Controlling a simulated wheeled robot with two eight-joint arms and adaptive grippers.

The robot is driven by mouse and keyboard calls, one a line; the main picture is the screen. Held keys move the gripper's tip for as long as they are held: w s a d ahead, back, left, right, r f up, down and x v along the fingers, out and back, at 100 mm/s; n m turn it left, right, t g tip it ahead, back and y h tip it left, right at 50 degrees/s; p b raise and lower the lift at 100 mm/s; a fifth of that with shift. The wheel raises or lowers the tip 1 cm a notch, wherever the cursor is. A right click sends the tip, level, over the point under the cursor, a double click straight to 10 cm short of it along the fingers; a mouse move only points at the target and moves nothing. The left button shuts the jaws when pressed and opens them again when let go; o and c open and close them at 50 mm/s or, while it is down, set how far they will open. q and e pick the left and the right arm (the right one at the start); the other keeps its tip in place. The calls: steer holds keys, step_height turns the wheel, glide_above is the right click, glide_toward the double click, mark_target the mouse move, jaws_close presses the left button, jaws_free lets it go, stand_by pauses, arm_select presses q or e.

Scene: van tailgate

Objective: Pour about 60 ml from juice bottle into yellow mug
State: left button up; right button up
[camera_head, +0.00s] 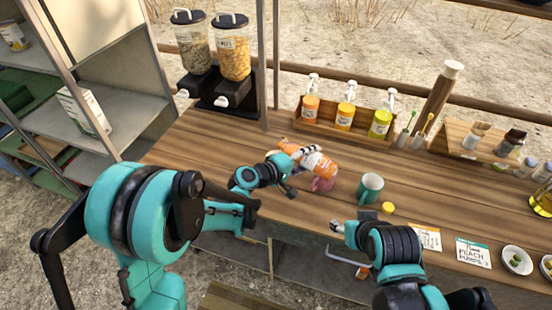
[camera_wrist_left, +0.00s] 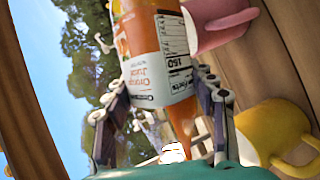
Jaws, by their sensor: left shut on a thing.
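The juice bottle (camera_head: 316,161), orange with a white label, lies tilted well over in my left gripper (camera_head: 296,168). In the left wrist view the bottle (camera_wrist_left: 155,45) sits between the two fingers (camera_wrist_left: 160,115), with its narrow neck towards the bottom of the picture. The yellow mug (camera_wrist_left: 272,130) shows in the left wrist view, to the right of the neck. In the head view I cannot make out the yellow mug; my left arm may hide it. I see no flowing juice. My right gripper (camera_head: 352,222) appears open and empty, near the counter's front edge.
A pink mug (camera_head: 323,184) stands close to the bottle, and a teal mug (camera_head: 371,187) stands to its right. A yellow lid-like disc (camera_head: 387,208) lies beside it. Pump bottles in a wooden box (camera_head: 340,132) stand behind. The counter's left part (camera_head: 200,150) is clear.

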arm_select(q)
steer(key=shift+w+f+n+h+b, duration=0.1)
steer(key=shift+f+n+h+b, duration=0.35)
steer(key=shift+b, duration=0.45)
steer(key=shift+w+f+n+b, duration=0.15)
steer(key=shift+f+n+b, duration=0.1)
steer(key=shift+b, duration=0.15)
stand_by(0.8)
steer(key=shift+a, duration=0.2)
stand_by(0.6)
